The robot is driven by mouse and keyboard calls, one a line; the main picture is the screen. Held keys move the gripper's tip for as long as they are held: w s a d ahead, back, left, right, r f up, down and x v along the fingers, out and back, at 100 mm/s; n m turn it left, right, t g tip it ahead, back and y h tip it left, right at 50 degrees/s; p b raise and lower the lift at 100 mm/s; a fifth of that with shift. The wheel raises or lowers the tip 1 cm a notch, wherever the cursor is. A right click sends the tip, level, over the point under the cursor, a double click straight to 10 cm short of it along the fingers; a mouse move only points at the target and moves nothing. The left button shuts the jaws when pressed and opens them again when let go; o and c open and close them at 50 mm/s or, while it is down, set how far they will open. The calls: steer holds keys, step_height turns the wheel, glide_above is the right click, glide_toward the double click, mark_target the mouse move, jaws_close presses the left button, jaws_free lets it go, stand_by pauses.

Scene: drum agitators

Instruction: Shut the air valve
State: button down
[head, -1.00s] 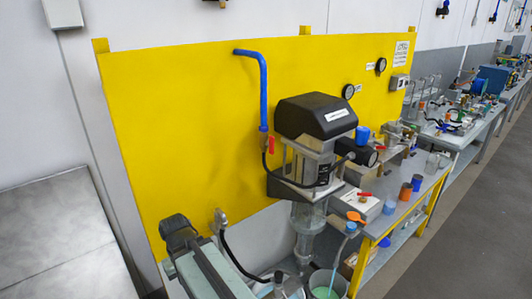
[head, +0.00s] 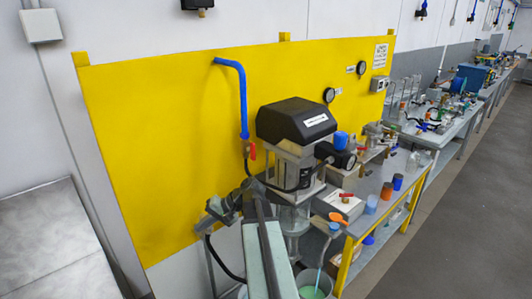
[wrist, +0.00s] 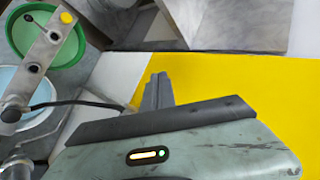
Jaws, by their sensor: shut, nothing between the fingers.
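The air valve's red handle (head: 252,151) sits at the lower end of the blue pipe (head: 242,95) on the yellow panel, left of the black-topped machine. The handle hangs about upright, in line with the pipe. My gripper (wrist: 158,92) is shut and empty in the wrist view, with its fingers together in front of the yellow panel. In the head view my arm's dark end is below and slightly left of the red handle, apart from it in the picture; the fingertips are hard to make out there. The valve is not in the wrist view.
The black-topped machine (head: 297,122) stands right of the valve. A second red handle (head: 346,196) is on a grey box. Orange (head: 387,190) and blue (head: 397,181) cups stand on the bench. A green bucket (wrist: 62,30) shows in the wrist view. The panel's left part is clear.

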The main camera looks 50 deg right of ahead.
steer(key=s+d+r+m+t+h+p, duration=0.1)
steer(key=s+d+r+m+t, duration=0.15)
steer(key=d+r, duration=0.45)
steer(key=s+d+r+m+t, duration=0.2)
steer(key=d+t, duration=0.1)
steer(key=d, duration=0.8)
steer(key=m+t+h+p, duration=0.1)
steer(key=m+t+h, duration=0.2)
steer(key=m+t, duration=0.15)
glide_toward(253, 152)
steer(key=s+d+f+n, duration=0.1)
steer(key=s+d+f, duration=0.2)
steer(key=d, duration=0.4)
steer(key=w+a, duration=0.5)
steer(key=w, duration=0.5)
steer(key=shift+a, duration=0.25)
steer(key=shift+r, duration=0.15)
